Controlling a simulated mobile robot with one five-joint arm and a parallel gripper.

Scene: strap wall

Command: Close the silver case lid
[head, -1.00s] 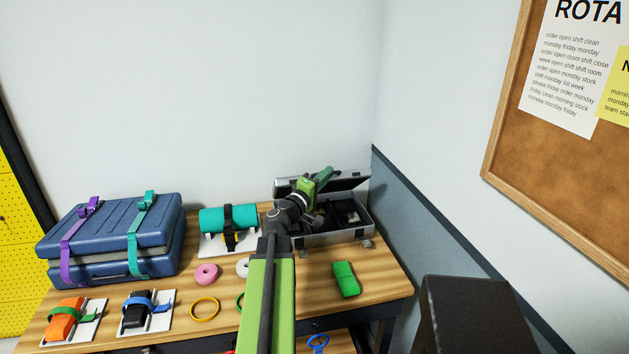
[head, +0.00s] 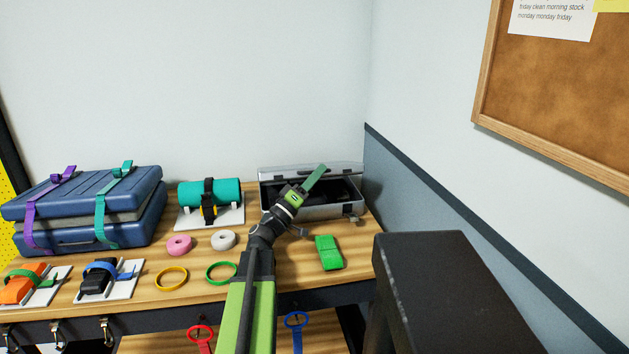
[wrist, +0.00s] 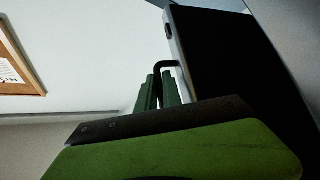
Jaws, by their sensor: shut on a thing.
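The silver case (head: 330,213) stands at the back right of the table with its dark inside showing. Its lid (head: 275,172) is raised along the back, a pale rim over a dark opening; its exact angle is hard to tell. My gripper (head: 317,174) reaches over the case to the lid. In the wrist view, my green fingers (wrist: 157,90) are shut on a black bent handle (wrist: 166,66) at the lid's silver edge (wrist: 177,45). The lid's dark face fills the right of that view. My arm hides part of the case front.
A green block (head: 329,253) lies in front of the case. A teal roll (head: 210,192) on a white stand and a strapped blue case (head: 85,205) stand to the left. Tape rolls and rings lie in front. The wall is close at right.

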